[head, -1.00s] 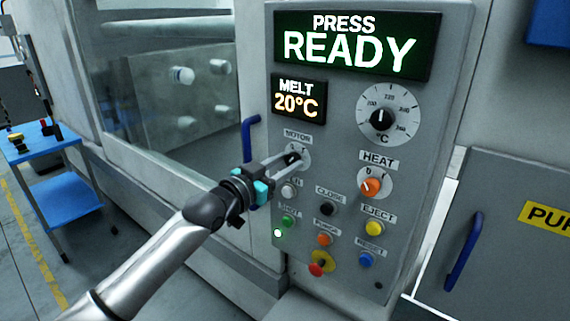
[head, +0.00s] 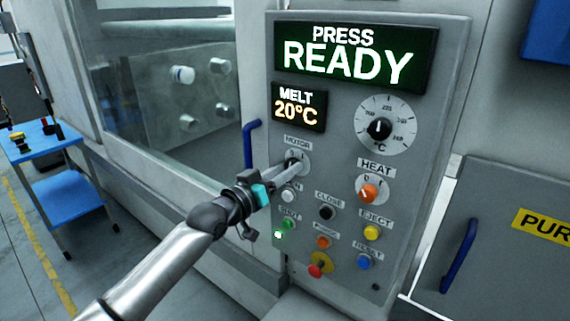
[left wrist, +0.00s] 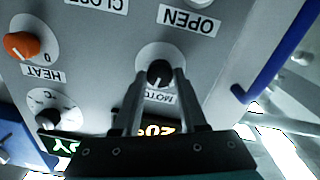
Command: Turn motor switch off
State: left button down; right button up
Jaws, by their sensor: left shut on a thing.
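The motor switch (head: 293,164) is a small black knob on a pale round plate under the MOTOR label, on the grey control panel (head: 345,215). My left gripper (head: 289,168) is at the knob, its two fingers shut on it. In the left wrist view the fingers (left wrist: 159,85) lie on either side of the black knob (left wrist: 159,73), and the panel appears upside down. The fingers partly hide the knob and its markings, so I cannot tell its exact setting. My right gripper is not in view.
Close beside the switch are the orange HEAT knob (head: 368,191), the white button (head: 288,195), the black CLOSE button (head: 326,213) and the red emergency button (head: 316,270). A blue handle (head: 250,143) stands left of the panel. The display (head: 352,55) reads PRESS READY.

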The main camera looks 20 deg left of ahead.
pick_arm(q)
jog(key=n+p, duration=0.2)
jog(key=n, duration=0.6)
jog(key=shift+n, duration=0.7)
jog(key=shift+c, duration=2.2)
grip_release()
jog(key=b+v, duration=0.1)
jog(key=v, duration=1.4)
jog(key=shift+s, duration=0.15)
